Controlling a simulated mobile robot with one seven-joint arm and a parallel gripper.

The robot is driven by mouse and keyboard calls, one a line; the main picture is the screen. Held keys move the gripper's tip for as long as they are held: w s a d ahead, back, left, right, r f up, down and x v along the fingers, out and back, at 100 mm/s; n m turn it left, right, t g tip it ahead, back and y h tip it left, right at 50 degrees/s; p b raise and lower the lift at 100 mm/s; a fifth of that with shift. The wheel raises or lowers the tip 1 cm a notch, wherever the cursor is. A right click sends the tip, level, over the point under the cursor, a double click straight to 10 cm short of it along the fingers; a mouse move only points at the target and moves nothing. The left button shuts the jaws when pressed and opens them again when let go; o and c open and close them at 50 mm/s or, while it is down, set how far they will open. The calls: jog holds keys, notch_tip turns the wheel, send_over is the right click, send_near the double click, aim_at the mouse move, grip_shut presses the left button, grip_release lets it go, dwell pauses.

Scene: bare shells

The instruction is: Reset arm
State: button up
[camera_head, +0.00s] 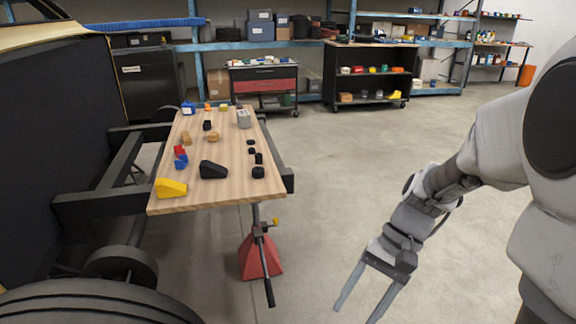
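My arm (480,150) comes in from the right edge of the head view, bent down and to the left. My gripper (362,308) hangs over bare floor at the lower middle. Its two long fingers are spread apart with nothing between them, so it is open and empty. It is well to the right of and apart from the wooden table (221,190).
The table holds a yellow wedge (171,188), a black wedge (213,170) and several small blocks. A red jack stand (259,257) stands beneath it. A dark vehicle frame is at left. Carts (264,72) and shelves line the back. The floor (345,150) between is clear.

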jog(key=s+r+n+t+h+p, duration=0.1)
jog(key=s+r+t+p, duration=0.1)
jog(key=r+p, duration=0.3)
jog(key=s+d+r+n+t+h+p, duration=0.1)
jog(key=r+t+p, duration=0.3)
jog(key=r, duration=0.9)
jog(key=s+r+n+t+h+p, duration=0.2)
jog(key=r+p, duration=0.3)
jog(key=r, duration=0.3)
jog(key=shift+s+d+r+n+t+h+p, duration=0.3)
jog(key=shift+s+d+r+n+t+h, duration=0.15)
jog(key=shift+t+h, duration=0.2)
jog(key=shift+w+a+f, duration=0.1)
jog(key=shift+w+f, duration=0.05)
jog(key=shift+c, duration=1)
jog(key=shift+a, duration=0.1)
